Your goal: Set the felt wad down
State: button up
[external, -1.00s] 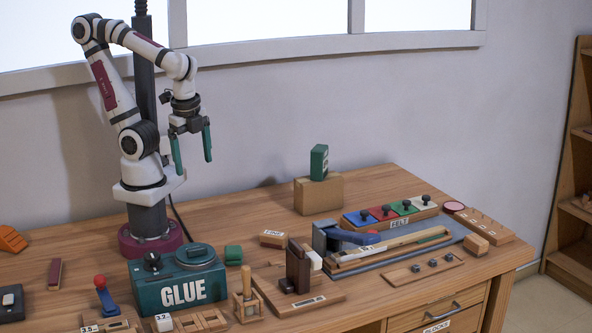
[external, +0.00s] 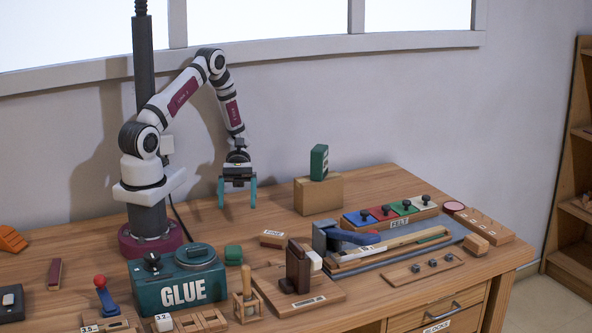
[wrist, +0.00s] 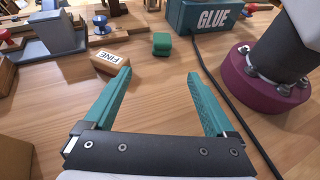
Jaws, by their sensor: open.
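My gripper (external: 237,203) is open, with nothing between its teal fingers. It hangs above the table, behind the glue box; the wrist view shows the open fingers (wrist: 159,76) too. No object is plainly marked as the felt wad. A small rounded green block (external: 233,254) rests on the table at the right of the glue box, in front of and below my gripper. It also shows in the wrist view (wrist: 162,43), beyond the fingertips and apart from them.
A teal glue box (external: 178,285) stands in front of my base. A wooden block marked FINE (external: 272,239) lies right of the green block. A larger wooden block (external: 318,197) carries a green piece (external: 319,162). A black cable (wrist: 232,102) crosses the table near my base.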

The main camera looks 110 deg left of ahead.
aim_at(234, 246)
jog(key=x, duration=1.5)
jog(key=shift+d, duration=0.4)
grip_shut()
